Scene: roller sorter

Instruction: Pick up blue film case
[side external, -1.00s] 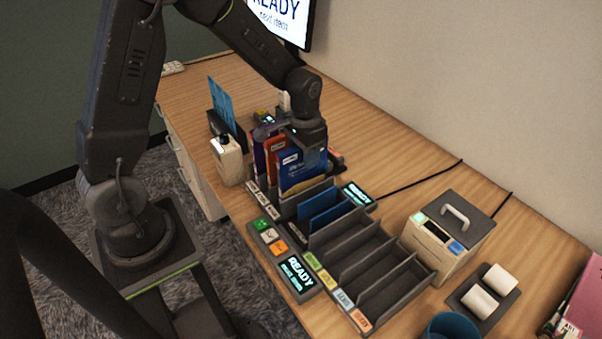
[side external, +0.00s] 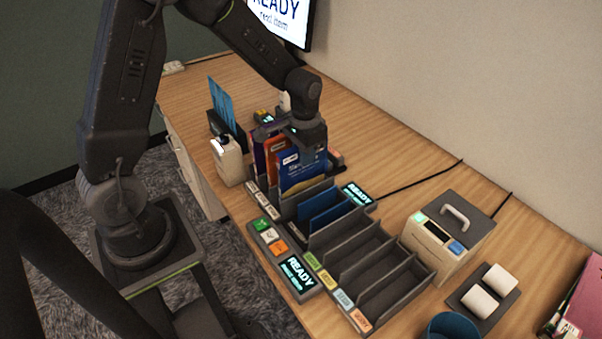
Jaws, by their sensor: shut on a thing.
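The blue film case (side external: 301,172) stands upright at the far end of the slotted sorter rack (side external: 365,262), in front of an orange case (side external: 275,155) and a purple case (side external: 259,152). My gripper (side external: 308,143) comes down from above and is shut on the blue case's upper edge. The fingertips are partly hidden by the case. Its lower edge is hidden by the rack's divider, so I cannot tell whether it touches the slot floor.
Lower dark blue cases (side external: 326,210) sit in nearby slots; the nearer slots are empty. A button panel with a READY display (side external: 296,273) lies left of the rack. A white bottle (side external: 228,160) stands left of the cases. A handled box (side external: 447,235) stands to the right.

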